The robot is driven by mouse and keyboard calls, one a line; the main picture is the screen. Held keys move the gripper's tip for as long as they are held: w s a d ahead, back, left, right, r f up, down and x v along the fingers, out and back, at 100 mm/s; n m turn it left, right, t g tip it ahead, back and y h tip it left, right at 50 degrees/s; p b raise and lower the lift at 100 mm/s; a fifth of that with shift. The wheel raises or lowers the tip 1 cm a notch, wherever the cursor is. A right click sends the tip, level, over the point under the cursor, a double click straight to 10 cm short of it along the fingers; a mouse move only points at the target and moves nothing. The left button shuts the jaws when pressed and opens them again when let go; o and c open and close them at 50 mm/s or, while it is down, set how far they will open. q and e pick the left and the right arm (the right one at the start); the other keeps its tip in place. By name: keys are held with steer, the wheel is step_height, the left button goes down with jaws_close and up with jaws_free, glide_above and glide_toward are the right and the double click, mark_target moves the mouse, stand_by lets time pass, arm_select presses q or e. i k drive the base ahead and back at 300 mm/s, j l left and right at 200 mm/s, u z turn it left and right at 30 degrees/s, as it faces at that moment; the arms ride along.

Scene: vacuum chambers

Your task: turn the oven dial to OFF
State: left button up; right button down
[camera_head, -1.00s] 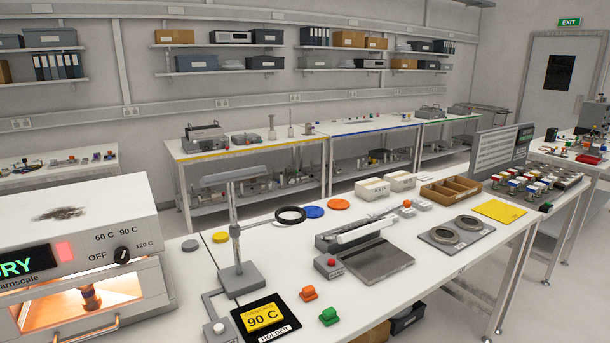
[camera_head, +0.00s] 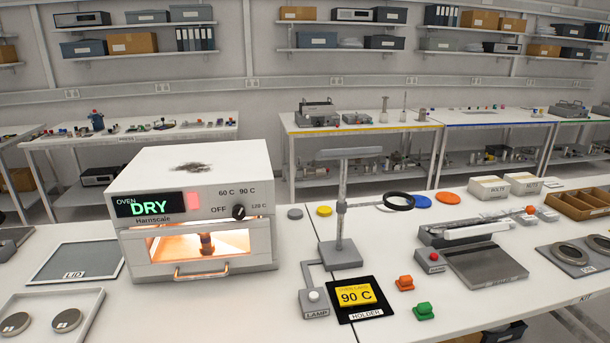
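The white oven (camera_head: 190,170) stands on the bench left of centre. Its black dial (camera_head: 239,212) is on the front panel at the right, with OFF printed to its left, 60 C and 90 C above, and 120 C to its right. The dial's pointer is too small for me to tell its setting. The display (camera_head: 150,208) reads DRY in green, with a red patch (camera_head: 194,206) beside it. The window (camera_head: 200,245) glows orange, with a dark object inside. A handle (camera_head: 201,272) runs below it. Neither of my grippers is in view.
A grey stand (camera_head: 342,215) with a dark ring (camera_head: 398,201) rises right of the oven. In front are a lamp switch box (camera_head: 314,303) and a holder with a yellow 90 C card (camera_head: 356,294). A LID tray (camera_head: 76,262) lies to the left. The oven's front looks unobstructed.

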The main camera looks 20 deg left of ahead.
mark_target(238, 211)
steer(key=u, duration=1.2)
